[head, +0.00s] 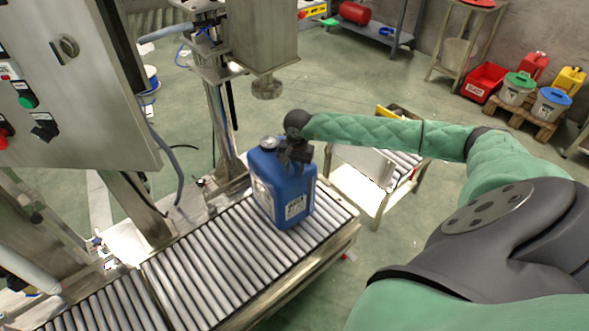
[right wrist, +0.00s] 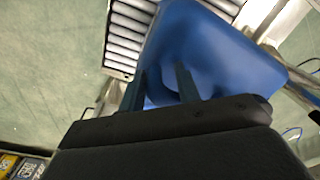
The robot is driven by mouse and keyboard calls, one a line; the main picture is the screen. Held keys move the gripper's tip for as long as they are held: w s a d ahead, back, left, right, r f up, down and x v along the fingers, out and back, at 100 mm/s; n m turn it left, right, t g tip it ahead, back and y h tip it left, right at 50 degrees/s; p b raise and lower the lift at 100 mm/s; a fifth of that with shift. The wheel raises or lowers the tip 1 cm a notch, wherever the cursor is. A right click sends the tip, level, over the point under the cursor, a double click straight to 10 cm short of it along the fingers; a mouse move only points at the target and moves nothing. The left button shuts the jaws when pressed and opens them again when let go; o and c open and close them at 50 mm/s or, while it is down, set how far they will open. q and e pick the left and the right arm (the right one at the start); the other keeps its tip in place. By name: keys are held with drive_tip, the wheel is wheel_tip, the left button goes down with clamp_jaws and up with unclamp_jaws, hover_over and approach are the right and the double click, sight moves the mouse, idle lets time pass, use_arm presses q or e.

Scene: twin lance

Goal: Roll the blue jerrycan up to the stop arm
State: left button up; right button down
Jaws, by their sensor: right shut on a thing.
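The blue jerrycan (head: 284,190) stands upright on the roller conveyor (head: 215,262), close to its right end. It has white labels and a pale cap on top. My right gripper (head: 294,155) is at the top of the jerrycan and shut on its handle. In the right wrist view the two fingers reach into the blue top of the jerrycan (right wrist: 215,50), with the gripper (right wrist: 160,85) around the handle. My left gripper is not in view. I cannot pick out the stop arm for certain.
A steel filling machine (head: 262,40) stands behind the conveyor, and a control cabinet (head: 75,75) is at the left. A small roller stand (head: 375,175) is beyond the conveyor's right end. Canisters and buckets sit on a pallet (head: 540,120) at the far right.

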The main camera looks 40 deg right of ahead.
drive_tip(key=shift+d+n+b, duration=0.3)
drive_tip(key=shift+d+b, duration=0.1)
drive_tip(key=shift+d, duration=0.1)
drive_tip(key=shift+d+f+n+b, duration=0.15)
drive_tip(key=shift+d+n+b, duration=0.15)
drive_tip(key=shift+b, duration=0.25)
idle(0.9)
drive_tip(key=c, duration=0.8)
unclamp_jaws()
drive_tip(key=shift+w+f, duration=0.1)
drive_tip(key=shift+w, duration=0.05)
drive_tip(key=o, duration=0.6)
drive_tip(key=shift+c, duration=0.2)
